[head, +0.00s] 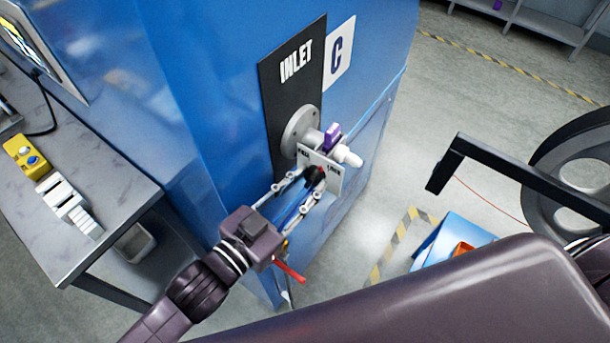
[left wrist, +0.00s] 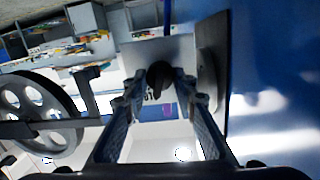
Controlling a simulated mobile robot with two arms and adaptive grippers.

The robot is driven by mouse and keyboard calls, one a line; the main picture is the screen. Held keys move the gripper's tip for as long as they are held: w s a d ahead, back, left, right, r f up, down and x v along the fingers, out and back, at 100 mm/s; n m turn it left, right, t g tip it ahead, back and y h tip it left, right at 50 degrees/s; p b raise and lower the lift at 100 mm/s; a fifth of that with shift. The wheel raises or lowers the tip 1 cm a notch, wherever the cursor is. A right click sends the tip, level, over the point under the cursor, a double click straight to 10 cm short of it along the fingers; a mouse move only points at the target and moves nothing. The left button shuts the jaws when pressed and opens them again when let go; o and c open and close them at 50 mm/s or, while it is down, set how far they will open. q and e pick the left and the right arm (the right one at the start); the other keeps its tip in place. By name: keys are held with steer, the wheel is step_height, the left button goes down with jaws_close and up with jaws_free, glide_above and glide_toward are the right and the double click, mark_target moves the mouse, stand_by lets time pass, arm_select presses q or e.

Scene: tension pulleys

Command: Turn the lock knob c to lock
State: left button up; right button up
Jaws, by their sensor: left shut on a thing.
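The lock knob (left wrist: 158,76) is a dark knob on a small light plate (head: 333,182), below the INLET panel marked C. In the head view the plate sits in front of a round grey flange (head: 301,130) on the blue cabinet. My left gripper (head: 316,178) reaches up to the plate, its fingers on either side of the knob and shut on it. In the left wrist view my left gripper (left wrist: 160,82) has its fingertips around the knob. The knob's exact turn is hard to read. My right gripper is not in view.
A purple part (head: 332,136) and a white fitting (head: 348,156) stick out beside the plate. A red lever (head: 290,271) is below my left gripper. A grey workbench (head: 100,195) stands at left. A black spoked wheel (head: 575,175) is at right.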

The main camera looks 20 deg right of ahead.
arm_select(q)
steer(key=m+p, duration=0.2)
steer(key=m, duration=0.2)
steer(key=shift+r+t, duration=0.1)
steer(key=shift+t, duration=0.2)
steer(key=shift+m+y, duration=0.3)
steer(key=shift+m, duration=0.2)
steer(key=o, duration=1.2)
steer(key=shift+c, duration=0.2)
steer(key=shift+s, duration=0.1)
steer(key=shift+s+a, duration=0.1)
steer(key=shift+a, duration=0.05)
steer(key=v, duration=1.1)
steer(key=shift+s+a, duration=0.2)
